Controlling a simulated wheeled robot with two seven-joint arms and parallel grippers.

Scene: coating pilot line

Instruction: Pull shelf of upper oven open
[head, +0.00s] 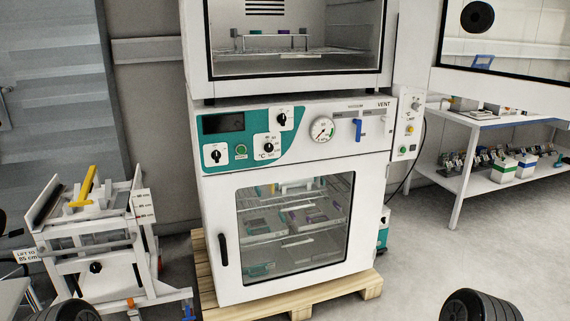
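The upper oven (200,60) is a white box at the top of the picture, and its top is cut off. Its front is open and its door (425,75) is swung out to the right. Inside, a wire shelf (340,66) lies level within the chamber. A low metal holder (237,44) with small purple and green items stands towards its back. Neither gripper is in view. Only dark rounded parts of my arms show at the bottom left and bottom right edges.
The lower oven (215,215) is closed, on a wooden pallet (372,286). Its control panel (345,150) lies below the upper oven. A white lift trolley (90,262) stands left. A white shelf table (500,180) stands right. The floor (420,260) at right is clear.

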